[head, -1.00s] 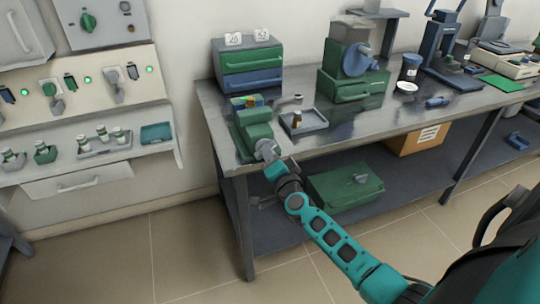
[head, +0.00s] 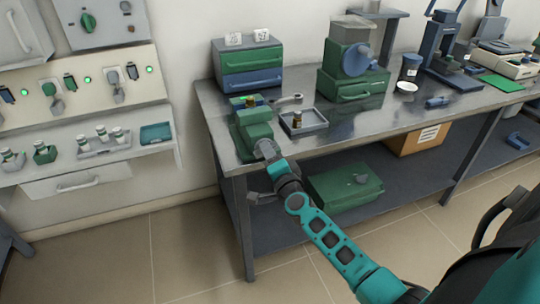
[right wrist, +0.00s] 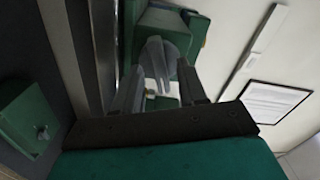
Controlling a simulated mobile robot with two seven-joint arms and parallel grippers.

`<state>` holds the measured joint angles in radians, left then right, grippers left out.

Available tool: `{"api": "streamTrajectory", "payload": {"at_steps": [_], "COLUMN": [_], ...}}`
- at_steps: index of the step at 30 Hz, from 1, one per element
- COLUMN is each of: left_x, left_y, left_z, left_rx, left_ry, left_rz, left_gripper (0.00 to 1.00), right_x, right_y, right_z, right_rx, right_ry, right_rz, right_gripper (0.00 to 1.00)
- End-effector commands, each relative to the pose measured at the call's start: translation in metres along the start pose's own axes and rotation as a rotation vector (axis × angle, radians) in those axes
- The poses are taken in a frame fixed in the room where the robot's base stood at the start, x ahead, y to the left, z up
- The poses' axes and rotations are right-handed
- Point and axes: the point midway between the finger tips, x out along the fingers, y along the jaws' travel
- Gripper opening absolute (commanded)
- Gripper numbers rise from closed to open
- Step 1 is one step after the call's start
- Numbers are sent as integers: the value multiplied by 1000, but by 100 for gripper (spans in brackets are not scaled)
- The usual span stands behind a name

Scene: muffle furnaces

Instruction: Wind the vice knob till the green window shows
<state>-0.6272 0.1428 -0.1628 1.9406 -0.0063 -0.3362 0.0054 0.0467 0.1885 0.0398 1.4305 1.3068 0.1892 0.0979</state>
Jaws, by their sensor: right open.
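The green vice (head: 254,124) stands at the front left edge of the metal bench. Its grey knob (head: 266,147) is on the end facing me and also shows in the right wrist view (right wrist: 157,58). My right gripper (right wrist: 158,88) is open, with one finger on each side of the knob; I cannot tell whether either finger touches it. In the head view, the right gripper (head: 270,156) is small and partly merges with the knob. I cannot make out a green window on the vice. My left gripper is not in view.
A grey tray (head: 316,127) with a small brown-topped bottle lies right of the vice. A drawer unit (head: 249,82) stands behind it. A green box (head: 345,187) is on the lower shelf. The floor before the bench is clear.

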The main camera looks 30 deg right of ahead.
Motion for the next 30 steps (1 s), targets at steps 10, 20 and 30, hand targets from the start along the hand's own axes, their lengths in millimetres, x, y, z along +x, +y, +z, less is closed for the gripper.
{"api": "streamTrajectory", "payload": {"at_steps": [10,20,30], "left_x": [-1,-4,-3], "left_y": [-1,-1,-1], "left_z": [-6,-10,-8], "left_rx": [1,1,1], "left_ry": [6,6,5], "left_rz": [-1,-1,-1], "left_gripper": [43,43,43], "right_x": [-19,-85,-126], "right_y": [0,1,0], "right_z": [0,0,0], "right_rx": [-1,-2,1], "right_ry": [0,-1,0], "right_rz": [2,3,0], "right_gripper": [42,42,42]}}
